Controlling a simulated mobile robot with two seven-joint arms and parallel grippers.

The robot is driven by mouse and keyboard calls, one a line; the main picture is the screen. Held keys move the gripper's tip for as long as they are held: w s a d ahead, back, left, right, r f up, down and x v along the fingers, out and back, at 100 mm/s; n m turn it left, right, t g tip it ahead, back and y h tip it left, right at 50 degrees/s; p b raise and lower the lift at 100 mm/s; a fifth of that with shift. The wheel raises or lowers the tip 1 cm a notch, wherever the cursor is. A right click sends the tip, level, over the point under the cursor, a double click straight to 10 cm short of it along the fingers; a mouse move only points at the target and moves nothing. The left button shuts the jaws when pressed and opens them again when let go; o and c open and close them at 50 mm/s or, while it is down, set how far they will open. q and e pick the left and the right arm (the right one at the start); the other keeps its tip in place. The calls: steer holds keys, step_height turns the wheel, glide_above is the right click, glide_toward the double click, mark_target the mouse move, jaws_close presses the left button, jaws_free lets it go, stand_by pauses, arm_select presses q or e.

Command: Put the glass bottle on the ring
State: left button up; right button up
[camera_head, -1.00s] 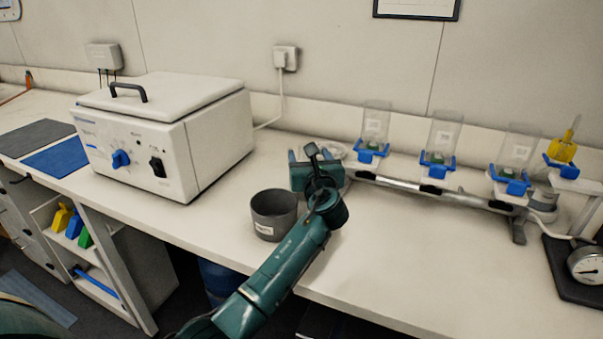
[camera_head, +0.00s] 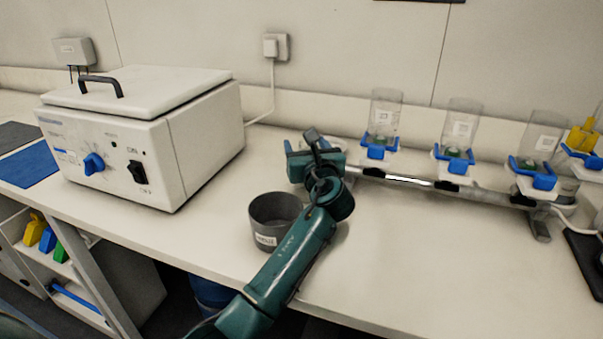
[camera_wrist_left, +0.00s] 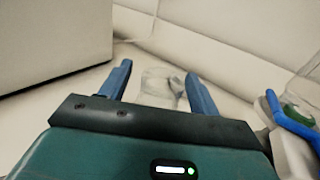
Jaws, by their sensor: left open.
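My left gripper (camera_head: 314,165) is over the bench behind the grey pot, its fingers mostly hidden by its own body in the head view. In the left wrist view, its two blue fingers (camera_wrist_left: 159,70) are apart. A clear, glass-like object (camera_wrist_left: 160,86) shows between and beyond them on the bench. It may be the glass bottle, but its full shape and whether it touches the fingers cannot be told. I cannot make out the ring for certain. My right gripper is not in view.
A white box-shaped device (camera_head: 150,135) stands at left. A grey labelled pot (camera_head: 275,220) is beside my left forearm. A metal rail (camera_head: 410,181) with several clear cups in blue clamps (camera_head: 455,158) runs along the right. The front right bench (camera_head: 420,265) is clear.

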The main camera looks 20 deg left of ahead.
arm_select(q)
steer(key=shift+w+a, duration=0.1)
steer(key=shift+w, duration=0.1)
steer(key=shift+c, duration=0.2)
steer(key=shift+r, duration=0.1)
jaws_close()
stand_by(0.4)
